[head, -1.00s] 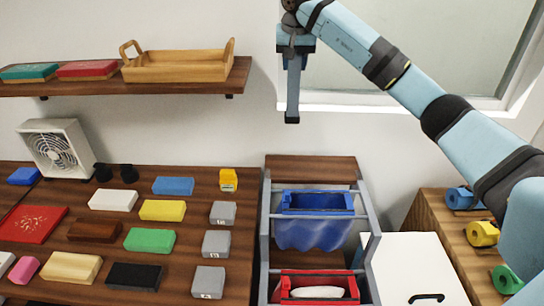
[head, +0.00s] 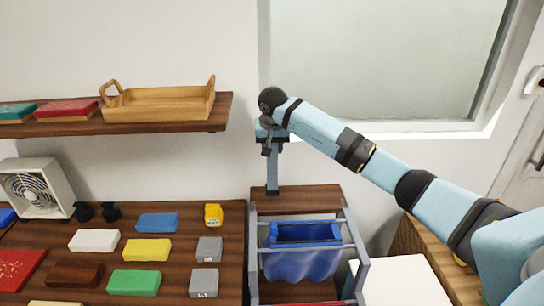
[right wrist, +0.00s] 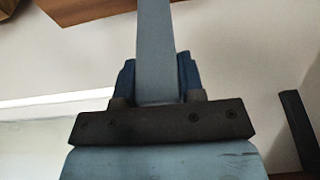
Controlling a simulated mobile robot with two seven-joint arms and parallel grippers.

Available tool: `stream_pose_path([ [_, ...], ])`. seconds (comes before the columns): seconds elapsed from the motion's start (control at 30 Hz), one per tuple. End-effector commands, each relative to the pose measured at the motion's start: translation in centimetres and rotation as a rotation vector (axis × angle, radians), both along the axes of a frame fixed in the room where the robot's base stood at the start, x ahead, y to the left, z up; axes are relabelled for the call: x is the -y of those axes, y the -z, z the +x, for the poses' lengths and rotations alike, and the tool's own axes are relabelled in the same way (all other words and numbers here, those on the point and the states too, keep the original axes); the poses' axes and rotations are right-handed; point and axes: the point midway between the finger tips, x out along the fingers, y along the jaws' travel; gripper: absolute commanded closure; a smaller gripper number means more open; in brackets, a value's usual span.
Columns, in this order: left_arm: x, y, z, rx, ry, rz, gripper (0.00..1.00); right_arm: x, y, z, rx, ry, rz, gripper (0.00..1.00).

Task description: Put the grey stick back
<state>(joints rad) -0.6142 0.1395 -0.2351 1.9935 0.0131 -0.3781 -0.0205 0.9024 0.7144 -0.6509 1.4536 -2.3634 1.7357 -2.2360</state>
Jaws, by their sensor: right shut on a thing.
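My right gripper (head: 271,146) is shut on the grey stick (head: 272,172), which hangs upright below it. The stick is slim and blue-grey, with a dark lower end. That end overlaps the back of the cart's wooden top board (head: 315,198) in the head view; I cannot tell whether it touches. In the right wrist view the stick (right wrist: 154,40) runs straight out between the two blue fingers of the gripper (right wrist: 157,80). My left gripper is not in view.
The cart holds a blue bin (head: 303,262). Left of it, a dark wooden counter (head: 228,230) carries coloured blocks, grey blocks (head: 204,282) and a small yellow object (head: 213,215). A wall shelf (head: 190,123) holds a wooden tray (head: 160,108). A white box (head: 405,280) stands right of the cart.

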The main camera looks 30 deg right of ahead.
Motion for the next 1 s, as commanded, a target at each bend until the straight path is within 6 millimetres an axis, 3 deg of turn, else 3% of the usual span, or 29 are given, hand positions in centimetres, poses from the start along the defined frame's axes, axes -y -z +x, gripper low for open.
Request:
stream_pose_path([
  [0.3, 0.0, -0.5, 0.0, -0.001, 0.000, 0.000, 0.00, -0.1, 3.6, 0.0, 0.000, 0.000, 0.001, 0.83],
  [0.67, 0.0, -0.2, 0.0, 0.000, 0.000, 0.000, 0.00, 0.0, 4.1, 0.0, 0.000, 0.000, -0.001, 0.83],
  [0.7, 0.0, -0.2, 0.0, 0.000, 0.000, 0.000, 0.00, 0.0, 4.1, 0.0, 0.001, 0.000, -0.001, 0.59],
  [0.8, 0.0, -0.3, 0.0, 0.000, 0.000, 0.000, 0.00, 0.0, 4.1, 0.0, 0.000, 0.000, 0.000, 0.39],
  [1.0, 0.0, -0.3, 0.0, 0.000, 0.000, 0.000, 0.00, 0.0, 4.1, 0.0, 0.000, 0.000, 0.000, 0.39],
])
